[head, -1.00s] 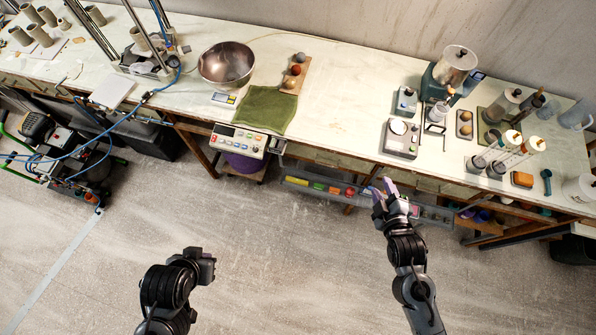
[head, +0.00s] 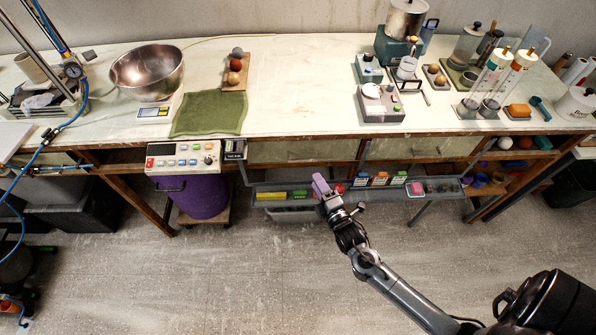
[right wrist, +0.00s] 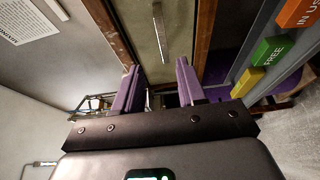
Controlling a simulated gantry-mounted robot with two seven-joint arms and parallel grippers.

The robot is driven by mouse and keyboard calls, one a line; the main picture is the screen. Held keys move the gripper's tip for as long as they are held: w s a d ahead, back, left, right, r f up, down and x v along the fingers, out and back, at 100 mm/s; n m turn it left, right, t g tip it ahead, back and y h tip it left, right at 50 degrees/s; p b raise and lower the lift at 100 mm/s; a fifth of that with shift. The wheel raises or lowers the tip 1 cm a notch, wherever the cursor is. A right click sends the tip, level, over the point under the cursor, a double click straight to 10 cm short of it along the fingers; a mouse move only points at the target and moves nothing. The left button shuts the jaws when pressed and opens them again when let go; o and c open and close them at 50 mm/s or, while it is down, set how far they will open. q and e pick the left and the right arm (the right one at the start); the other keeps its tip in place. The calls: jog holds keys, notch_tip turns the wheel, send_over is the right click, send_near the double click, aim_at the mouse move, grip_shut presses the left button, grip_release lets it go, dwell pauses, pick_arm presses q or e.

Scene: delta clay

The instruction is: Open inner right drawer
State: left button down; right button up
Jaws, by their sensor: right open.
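A pale green drawer front (head: 300,151) sits under the bench top in the head view, left of a wooden divider. A second pale front (head: 425,147) lies right of the divider. Both look closed. My right gripper (head: 321,186) is in front of and below the first front, with purple fingers. In the right wrist view my right gripper (right wrist: 158,85) is open and empty. Beyond its fingers is a pale drawer front (right wrist: 145,45) with a slim metal bar handle (right wrist: 159,32), apart from the fingers. My left gripper is out of view.
A grey tray rail (head: 350,190) with coloured blocks runs below the drawers, close to my right gripper. A control panel (head: 183,157) and a purple bin (head: 190,195) stand to the left. Bowl and lab devices crowd parts of the bench top (head: 290,90). The floor in front is clear.

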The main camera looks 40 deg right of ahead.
aim_at(303, 161)
jog(key=b+x, duration=0.1)
jog(key=x, duration=0.6)
jog(key=b+x, duration=0.1)
jog(key=x, duration=0.3)
jog(key=shift+w+f+b, duration=0.1)
jog(key=shift+f+b, duration=0.2)
grip_shut()
